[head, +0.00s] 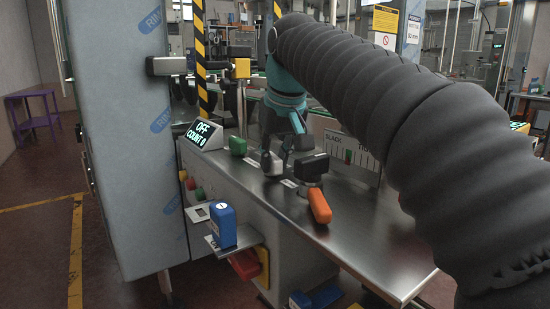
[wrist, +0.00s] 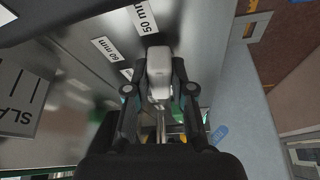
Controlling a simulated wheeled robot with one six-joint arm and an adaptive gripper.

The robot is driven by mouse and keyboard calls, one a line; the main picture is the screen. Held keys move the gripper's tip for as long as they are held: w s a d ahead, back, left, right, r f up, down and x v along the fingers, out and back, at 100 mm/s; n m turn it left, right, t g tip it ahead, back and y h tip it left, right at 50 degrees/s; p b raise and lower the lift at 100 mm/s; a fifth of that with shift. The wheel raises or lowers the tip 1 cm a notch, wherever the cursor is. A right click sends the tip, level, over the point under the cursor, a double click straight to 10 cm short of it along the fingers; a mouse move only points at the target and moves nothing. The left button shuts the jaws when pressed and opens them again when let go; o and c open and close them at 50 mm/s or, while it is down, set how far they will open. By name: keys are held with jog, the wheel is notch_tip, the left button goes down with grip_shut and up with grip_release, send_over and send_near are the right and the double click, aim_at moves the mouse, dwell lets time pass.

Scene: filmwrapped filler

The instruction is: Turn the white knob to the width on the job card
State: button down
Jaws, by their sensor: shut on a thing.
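In the wrist view my gripper (wrist: 159,90) is shut on the white knob (wrist: 159,65), one finger on each side. The knob's far end lies just short of a "50 mm" label (wrist: 142,18). A "60 mm" label (wrist: 105,48) is to the left, and a further label (wrist: 127,73) is too small to read. In the head view my gripper (head: 273,158) is down at the steel panel (head: 350,225), and the knob is mostly hidden there. A small white card (head: 413,28) at the upper right seems to read "50 mm", but its print is small.
A black switch with an orange handle (head: 319,205) stands close to the right of my gripper. A display (head: 203,134) reads "OFF COUNT 0". A blue block (head: 223,225) sits on a side shelf. A SLACK scale (head: 346,152) stands behind.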

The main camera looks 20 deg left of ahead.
jog(key=shift+w+n+g+y, duration=0.1)
jog(key=shift+n+g+y, duration=0.25)
jog(key=shift+n, duration=0.75)
jog(key=c, duration=1)
grip_release()
jog(key=v, duration=1.2)
jog(key=shift+d, duration=0.1)
